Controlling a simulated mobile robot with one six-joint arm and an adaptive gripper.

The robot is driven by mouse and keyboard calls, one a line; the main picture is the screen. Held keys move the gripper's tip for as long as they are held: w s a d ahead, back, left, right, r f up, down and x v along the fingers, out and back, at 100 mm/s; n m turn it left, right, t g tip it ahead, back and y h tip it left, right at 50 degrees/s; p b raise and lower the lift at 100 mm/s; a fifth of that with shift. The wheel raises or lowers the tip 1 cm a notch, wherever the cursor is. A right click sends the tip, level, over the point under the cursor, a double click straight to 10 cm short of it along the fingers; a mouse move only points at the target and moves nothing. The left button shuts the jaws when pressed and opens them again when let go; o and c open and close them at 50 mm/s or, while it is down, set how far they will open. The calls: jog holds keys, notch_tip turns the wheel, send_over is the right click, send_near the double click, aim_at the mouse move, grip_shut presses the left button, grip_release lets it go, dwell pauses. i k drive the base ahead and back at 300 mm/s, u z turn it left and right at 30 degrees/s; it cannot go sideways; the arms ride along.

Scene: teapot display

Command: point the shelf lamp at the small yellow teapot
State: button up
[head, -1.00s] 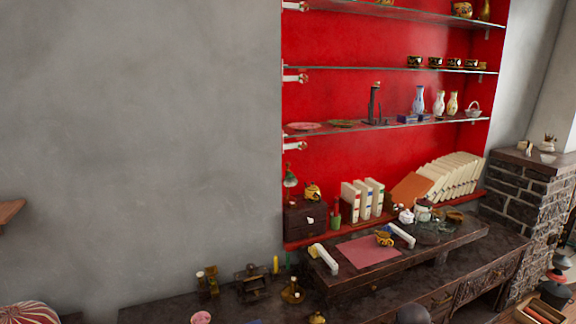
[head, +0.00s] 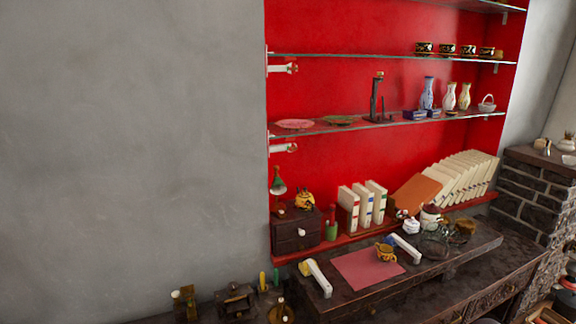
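A small yellow teapot (head: 304,200) with dark markings sits on top of a dark drawer box (head: 298,231) at the left end of the red-backed shelves. A green-shaded lamp (head: 278,182) stands close to its left on the same box; its shade appears to face down. Small white fixtures (head: 283,69) stick out at the left ends of the glass shelves, and I cannot tell whether they are lamps. Another yellow pot (head: 386,252) sits on a pink mat (head: 360,272) on the desk. My gripper is not in view.
White books (head: 362,205) and a green bottle (head: 332,228) stand right of the drawer box. White curved objects (head: 316,277) stand on the dark desk. Brass items (head: 186,304) crowd the lower front. The grey wall at left is bare.

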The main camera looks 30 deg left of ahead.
aim_at(278, 186)
jog(key=i, duration=1.25)
jog(key=u, duration=0.55)
